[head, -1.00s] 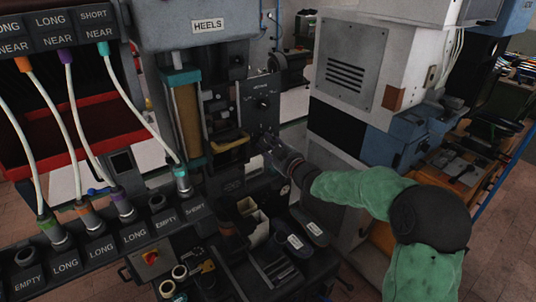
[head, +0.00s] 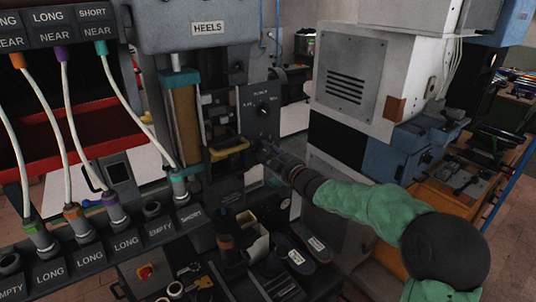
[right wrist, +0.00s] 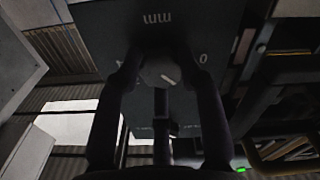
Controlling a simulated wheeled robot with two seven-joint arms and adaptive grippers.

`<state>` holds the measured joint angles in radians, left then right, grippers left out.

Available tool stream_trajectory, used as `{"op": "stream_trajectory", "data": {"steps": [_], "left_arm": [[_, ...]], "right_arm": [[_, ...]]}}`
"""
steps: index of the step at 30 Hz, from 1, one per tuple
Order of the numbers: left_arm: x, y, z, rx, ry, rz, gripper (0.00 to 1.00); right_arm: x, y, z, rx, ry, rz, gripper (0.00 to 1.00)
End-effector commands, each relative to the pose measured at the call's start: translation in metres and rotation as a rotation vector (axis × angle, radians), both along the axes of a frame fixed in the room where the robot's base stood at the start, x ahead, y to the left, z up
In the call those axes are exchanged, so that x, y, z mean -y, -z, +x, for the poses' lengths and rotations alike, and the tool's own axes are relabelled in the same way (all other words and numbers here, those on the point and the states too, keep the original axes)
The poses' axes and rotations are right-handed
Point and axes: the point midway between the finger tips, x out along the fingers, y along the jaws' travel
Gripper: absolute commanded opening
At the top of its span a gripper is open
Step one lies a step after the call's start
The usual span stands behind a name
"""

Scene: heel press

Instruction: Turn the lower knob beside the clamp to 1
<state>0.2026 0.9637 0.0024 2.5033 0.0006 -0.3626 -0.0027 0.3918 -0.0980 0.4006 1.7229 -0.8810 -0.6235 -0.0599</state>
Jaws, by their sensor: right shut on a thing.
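The dark control panel (head: 259,97) stands right of the clamp with the yellow handle (head: 229,150). Its upper knob (head: 264,110) shows clear, with small marks around it. The lower knob is hidden behind my right gripper (head: 264,150) in the head view. In the right wrist view the round grey knob (right wrist: 160,71) sits between the fingertips of my right gripper (right wrist: 157,66), which is shut on it. A short white line on the knob slants. A 0 stands to its right; the mark at its left is partly covered by a finger. My left gripper is not in view.
The HEELS press (head: 207,29) rises above the clamp. Several cabled plugs and a labelled socket rail (head: 95,250) fill the left. A large grey-white machine (head: 350,75) stands close behind my right arm.

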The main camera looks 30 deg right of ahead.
Motion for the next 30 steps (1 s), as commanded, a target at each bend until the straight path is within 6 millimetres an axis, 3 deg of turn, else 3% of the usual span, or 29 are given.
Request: {"op": "stream_trajectory", "data": {"steps": [1, 2, 3, 5, 20, 26, 30], "left_arm": [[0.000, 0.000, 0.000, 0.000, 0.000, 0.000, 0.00], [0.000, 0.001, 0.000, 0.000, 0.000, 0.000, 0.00], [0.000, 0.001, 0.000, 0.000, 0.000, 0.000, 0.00], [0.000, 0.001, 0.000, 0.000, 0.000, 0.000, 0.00], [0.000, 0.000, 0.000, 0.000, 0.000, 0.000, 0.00], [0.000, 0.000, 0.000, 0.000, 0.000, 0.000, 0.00], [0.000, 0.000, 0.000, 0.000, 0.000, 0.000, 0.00]], "right_arm": [[-0.002, 0.014, 0.000, -0.025, -0.002, 0.005, 0.06], [-0.002, 0.014, 0.000, -0.025, -0.002, 0.006, 0.06], [-0.002, 0.014, 0.000, -0.026, -0.001, 0.006, 0.47], [-0.002, 0.013, 0.000, -0.025, -0.002, 0.006, 0.61], [0.000, 0.004, -0.004, -0.008, 0.001, 0.002, 0.61], [0.003, 0.004, -0.029, -0.008, 0.003, 0.001, 0.61], [0.005, 0.004, -0.056, -0.009, 0.003, 0.001, 0.61]]}}
